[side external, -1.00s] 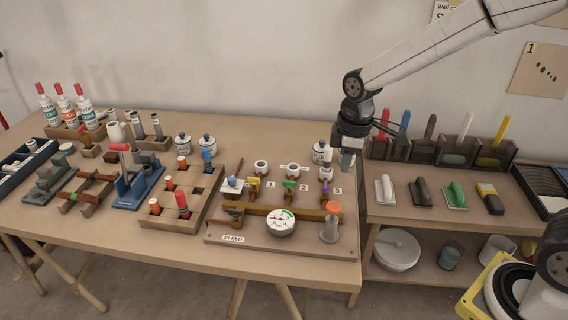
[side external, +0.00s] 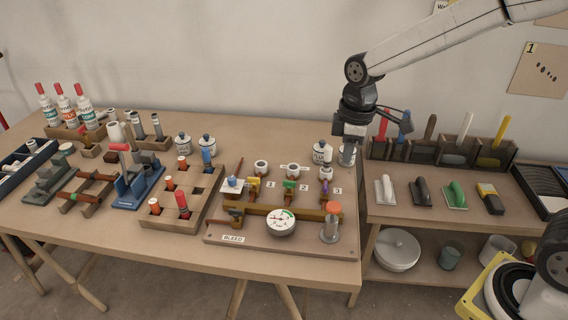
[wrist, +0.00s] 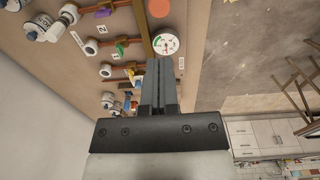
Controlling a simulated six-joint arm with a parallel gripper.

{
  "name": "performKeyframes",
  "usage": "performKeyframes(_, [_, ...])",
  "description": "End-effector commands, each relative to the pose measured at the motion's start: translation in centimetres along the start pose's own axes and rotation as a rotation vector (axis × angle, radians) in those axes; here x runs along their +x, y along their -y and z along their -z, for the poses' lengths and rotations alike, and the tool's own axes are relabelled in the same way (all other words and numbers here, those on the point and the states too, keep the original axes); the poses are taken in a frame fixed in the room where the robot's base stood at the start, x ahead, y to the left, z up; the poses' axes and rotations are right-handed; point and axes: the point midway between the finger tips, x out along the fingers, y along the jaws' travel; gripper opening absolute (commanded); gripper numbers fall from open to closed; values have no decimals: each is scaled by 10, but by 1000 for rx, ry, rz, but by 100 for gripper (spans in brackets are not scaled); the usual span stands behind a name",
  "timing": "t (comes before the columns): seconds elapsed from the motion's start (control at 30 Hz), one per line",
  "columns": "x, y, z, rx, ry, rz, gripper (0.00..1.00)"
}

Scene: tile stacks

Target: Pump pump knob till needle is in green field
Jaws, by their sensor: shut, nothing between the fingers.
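The pump knob (side external: 334,208) is an orange-red cap on top of a grey pump cylinder (side external: 329,234), at the right end of a wooden board. It also shows as an orange disc at the top of the wrist view (wrist: 159,8). The round white gauge (side external: 281,223) lies left of the pump; the wrist view shows its face too (wrist: 166,44). It has a green field on its dial, but the needle is too small to read surely. My gripper (side external: 346,158) is shut and empty, above and behind the pump, apart from the knob. Its closed fingers (wrist: 160,65) show in the wrist view.
Yellow, green (side external: 289,187) and purple valve handles stand behind the gauge, with numbered tags and white fittings. A BLEED label (side external: 233,239) and small lever are at the board's left. A white jar (side external: 321,153) stands near my gripper. A tool rack (side external: 437,153) is right.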

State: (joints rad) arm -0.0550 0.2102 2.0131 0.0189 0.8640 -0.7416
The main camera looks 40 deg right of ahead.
Motion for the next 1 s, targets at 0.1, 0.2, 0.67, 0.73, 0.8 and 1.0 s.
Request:
performKeyframes(0.1, [2, 0, 0, 0, 1, 1, 0])
performKeyframes(0.2, [7, 0, 0, 0, 1, 1, 0])
performKeyframes(0.67, [61, 0, 0, 0, 3, 3, 0])
performKeyframes(0.73, [71, 1, 0, 0, 3, 3, 0])
performKeyframes(0.8, [80, 1, -1, 0, 3, 3, 0])
performKeyframes(1.0, [106, 1, -1, 0, 3, 3, 0])
